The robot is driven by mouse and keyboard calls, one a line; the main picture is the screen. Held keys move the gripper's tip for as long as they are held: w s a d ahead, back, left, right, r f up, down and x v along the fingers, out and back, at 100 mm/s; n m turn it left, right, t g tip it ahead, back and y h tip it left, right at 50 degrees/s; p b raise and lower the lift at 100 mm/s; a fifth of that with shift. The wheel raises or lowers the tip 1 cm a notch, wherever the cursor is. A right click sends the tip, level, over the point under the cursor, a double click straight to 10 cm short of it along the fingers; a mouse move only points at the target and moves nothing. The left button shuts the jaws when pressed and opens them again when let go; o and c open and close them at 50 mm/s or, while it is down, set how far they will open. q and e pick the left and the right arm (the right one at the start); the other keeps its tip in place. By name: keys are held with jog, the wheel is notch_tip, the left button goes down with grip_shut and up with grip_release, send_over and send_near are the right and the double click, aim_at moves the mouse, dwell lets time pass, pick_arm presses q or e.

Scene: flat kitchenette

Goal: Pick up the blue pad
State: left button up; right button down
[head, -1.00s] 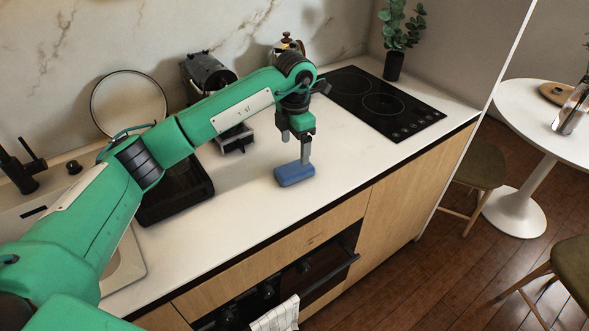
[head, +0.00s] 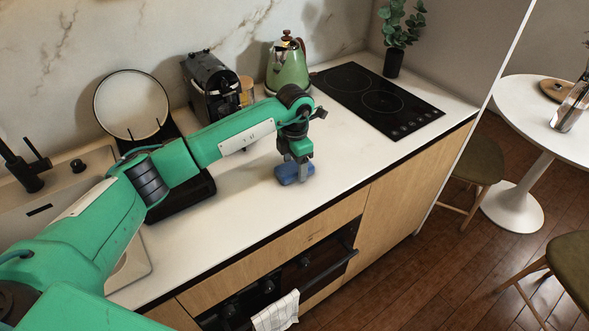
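The blue pad (head: 286,176) lies on the white counter (head: 250,215), in front of the hob and near the middle of the view. My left gripper (head: 300,172) is lowered over it, pointing down. One finger shows in front of the pad's right part, at about the pad's height. The other finger is hidden, so I cannot tell whether the gripper is open around the pad or shut on it. The pad appears to rest on the counter. My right gripper is not in view.
A green kettle (head: 289,72), a black coffee machine (head: 208,82) and a round-framed item (head: 131,102) stand along the wall. The black hob (head: 380,100) is to the right. A towel (head: 275,313) hangs on the oven. The counter right of the pad is clear.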

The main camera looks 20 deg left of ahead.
aim_at(295, 166)
pick_arm(q)
jog(key=c, duration=0.7)
jog(key=shift+r, duration=0.15)
jog(key=shift+c, duration=0.2)
